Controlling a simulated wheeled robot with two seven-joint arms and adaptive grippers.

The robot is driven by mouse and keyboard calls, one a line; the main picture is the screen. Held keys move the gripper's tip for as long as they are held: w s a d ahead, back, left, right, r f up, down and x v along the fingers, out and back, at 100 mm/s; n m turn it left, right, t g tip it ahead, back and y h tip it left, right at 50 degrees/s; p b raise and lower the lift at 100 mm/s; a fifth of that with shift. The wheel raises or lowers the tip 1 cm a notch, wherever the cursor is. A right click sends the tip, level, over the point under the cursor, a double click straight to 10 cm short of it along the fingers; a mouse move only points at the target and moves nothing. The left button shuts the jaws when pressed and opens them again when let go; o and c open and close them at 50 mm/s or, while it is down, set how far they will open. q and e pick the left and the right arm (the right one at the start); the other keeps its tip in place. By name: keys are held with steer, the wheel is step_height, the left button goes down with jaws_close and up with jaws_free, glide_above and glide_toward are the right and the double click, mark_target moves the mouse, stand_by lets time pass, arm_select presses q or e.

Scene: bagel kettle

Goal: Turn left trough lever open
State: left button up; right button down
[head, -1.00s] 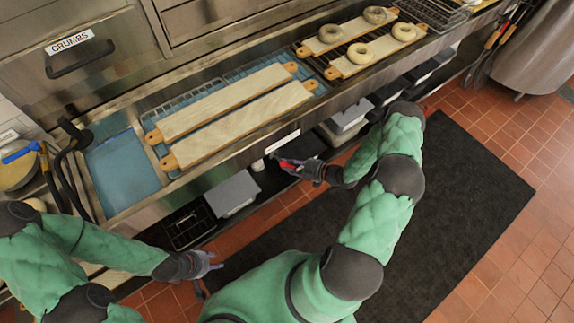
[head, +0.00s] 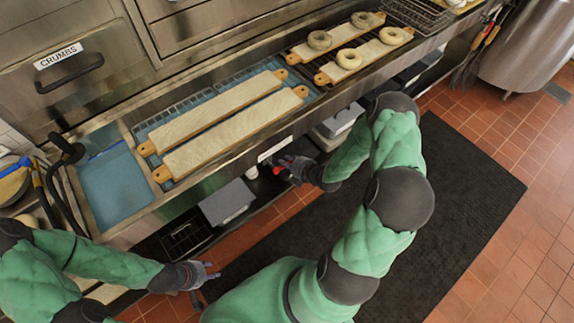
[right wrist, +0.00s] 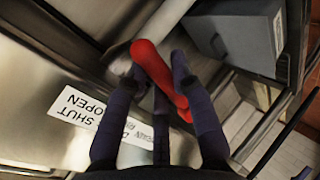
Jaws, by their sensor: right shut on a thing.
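The red lever (right wrist: 158,75) is on a pale valve pipe below the trough front in the right wrist view, set at a slant. My right gripper (right wrist: 152,75) is shut on the lever, with dark fingers on either side of it. In the head view my right gripper (head: 284,168) is under the trough's front edge and mostly covers the lever. A white label (right wrist: 88,118) reading SHUT and OPEN is beside the lever. My left gripper (head: 204,275) is open and empty, low at the left, away from the trough.
The steel trough (head: 118,180) holds blue water and two long boards (head: 230,128). Bagels on boards (head: 381,52) stand further right. A grey box (head: 226,202) is on the shelf below, close to my right gripper. A black mat (head: 455,210) covers the floor.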

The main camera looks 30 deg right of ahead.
steer(key=shift+a+r+n+h, duration=0.1)
steer(key=shift+r+n+h, duration=0.2)
steer(key=shift+h, duration=0.1)
steer(key=shift+s+b, duration=0.1)
steer(key=shift+b, duration=0.2)
steer(key=c, duration=1)
jaws_free()
steer(key=shift+r, duration=0.1)
steer(key=v, duration=1.1)
steer(key=shift+s+r, duration=0.1)
steer(key=shift+s, duration=0.3)
